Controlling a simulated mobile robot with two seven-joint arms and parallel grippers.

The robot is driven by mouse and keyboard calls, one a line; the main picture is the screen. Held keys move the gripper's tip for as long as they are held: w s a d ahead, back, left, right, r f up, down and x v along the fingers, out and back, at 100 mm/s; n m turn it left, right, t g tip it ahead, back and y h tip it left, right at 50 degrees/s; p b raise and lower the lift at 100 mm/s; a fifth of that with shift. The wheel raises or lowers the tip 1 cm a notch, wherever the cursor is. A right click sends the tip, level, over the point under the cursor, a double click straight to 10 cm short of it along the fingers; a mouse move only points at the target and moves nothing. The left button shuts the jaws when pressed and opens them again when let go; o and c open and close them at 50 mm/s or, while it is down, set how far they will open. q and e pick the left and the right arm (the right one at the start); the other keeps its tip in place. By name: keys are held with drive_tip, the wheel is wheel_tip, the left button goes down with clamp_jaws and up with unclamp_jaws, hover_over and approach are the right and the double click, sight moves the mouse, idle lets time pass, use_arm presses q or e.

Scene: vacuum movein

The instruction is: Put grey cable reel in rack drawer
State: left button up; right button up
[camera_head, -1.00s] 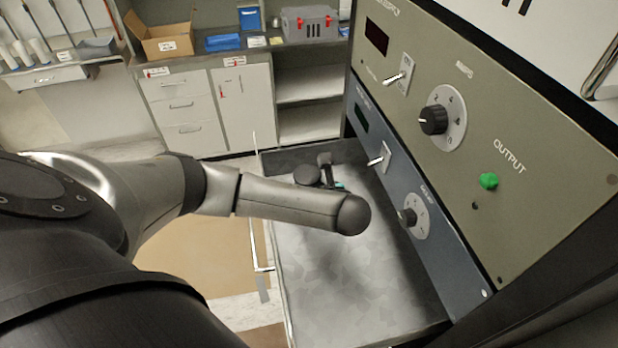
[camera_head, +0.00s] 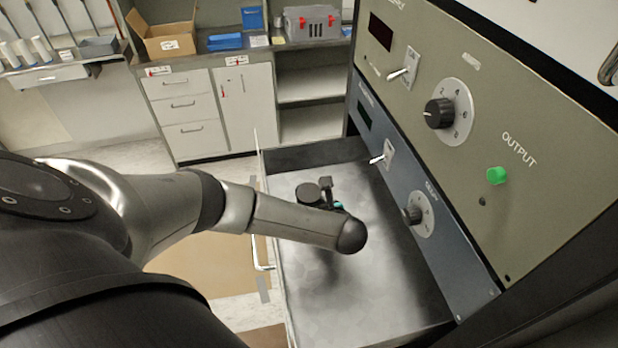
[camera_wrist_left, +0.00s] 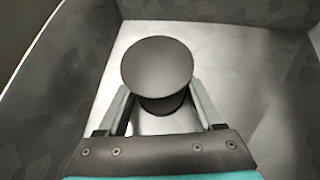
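The cable reel (camera_head: 308,194) is a dark grey spool with a round flange. In the head view it is over the open rack drawer (camera_head: 315,290), toward its far end. In the left wrist view the reel (camera_wrist_left: 157,66) stands between the two fingers of my left gripper (camera_wrist_left: 158,108), which reach in beneath its top flange. My left gripper (camera_head: 328,196) is shut on it; the forearm hides part of the gripper. The drawer's floor and walls surround the reel in the wrist view. I cannot tell whether the reel touches the floor. My right gripper is not in view.
The rack's panels with knobs (camera_head: 440,113), switches and a green button (camera_head: 497,175) rise right of the drawer. The drawer's thin side wall and handle (camera_head: 262,255) are on the left. Cabinets, a cardboard box (camera_head: 165,35) and a grey toolbox (camera_head: 312,22) stand behind.

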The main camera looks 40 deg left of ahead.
use_arm(q)
drive_tip(key=o, duration=0.5)
drive_tip(key=shift+c, duration=0.2)
drive_tip(key=shift+r, duration=0.2)
drive_tip(key=p+v, duration=0.1)
drive_tip(key=v, duration=1.1)
drive_tip(key=shift+d, duration=0.1)
drive_tip(key=shift+f, duration=0.1)
